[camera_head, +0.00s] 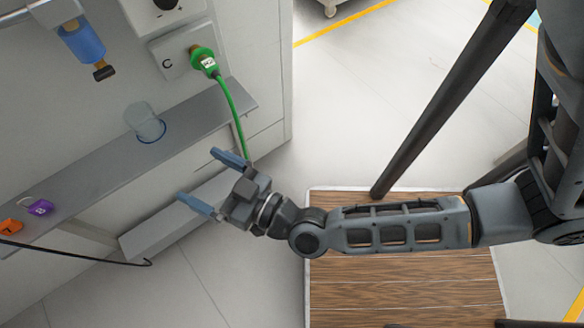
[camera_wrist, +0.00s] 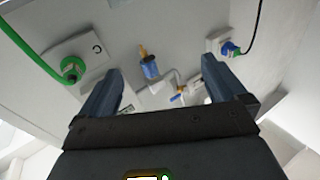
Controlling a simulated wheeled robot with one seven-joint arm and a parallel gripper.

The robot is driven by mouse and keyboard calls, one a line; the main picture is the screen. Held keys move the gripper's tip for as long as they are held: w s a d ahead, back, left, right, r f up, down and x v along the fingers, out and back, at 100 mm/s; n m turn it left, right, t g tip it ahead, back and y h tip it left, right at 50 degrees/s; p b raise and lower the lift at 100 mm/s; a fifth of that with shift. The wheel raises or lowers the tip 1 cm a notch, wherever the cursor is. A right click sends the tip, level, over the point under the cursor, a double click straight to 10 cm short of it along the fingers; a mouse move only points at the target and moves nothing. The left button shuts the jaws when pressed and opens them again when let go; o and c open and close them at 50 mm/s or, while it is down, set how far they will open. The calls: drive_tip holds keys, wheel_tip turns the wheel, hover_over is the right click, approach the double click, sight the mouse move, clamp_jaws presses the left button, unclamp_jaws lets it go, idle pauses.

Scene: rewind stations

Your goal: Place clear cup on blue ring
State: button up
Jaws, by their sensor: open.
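The clear cup (camera_head: 144,118) stands on the narrow grey shelf in the head view, upright as far as I can tell. The blue ring (camera_head: 152,137) is a thin outline on the shelf at the cup's base, and the cup covers part of it. I cannot tell whether the cup is exactly centred on the ring. My gripper (camera_head: 205,182) is open and empty, in front of the shelf and apart from the cup, to its lower right in the head view. In the wrist view its two fingers (camera_wrist: 155,85) are spread wide with nothing between them. The cup and ring do not show there.
A green plug with its cable (camera_head: 204,60) is in the socket marked C, right of the cup. A blue cylinder (camera_head: 84,45) hangs on the wall above the shelf. Purple (camera_head: 39,207) and orange (camera_head: 10,226) pieces lie at the shelf's left. A black cable (camera_head: 90,257) hangs below.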

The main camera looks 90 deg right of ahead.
drive_tip(key=s+a+r+n+g+y, duration=0.1)
drive_tip(key=s+a+r+n+y, duration=0.1)
drive_tip(key=s, duration=0.5)
drive_tip(key=s+a+r+n+g+y, duration=0.1)
drive_tip(key=s+a+r+n+y, duration=0.1)
drive_tip(key=s+r+n+y, duration=0.2)
drive_tip(key=s+r+y, duration=0.2)
drive_tip(key=s+r, duration=0.2)
drive_tip(key=r, duration=0.1)
drive_tip(key=shift+s+a, duration=0.15)
drive_tip(key=shift+s, duration=0.1)
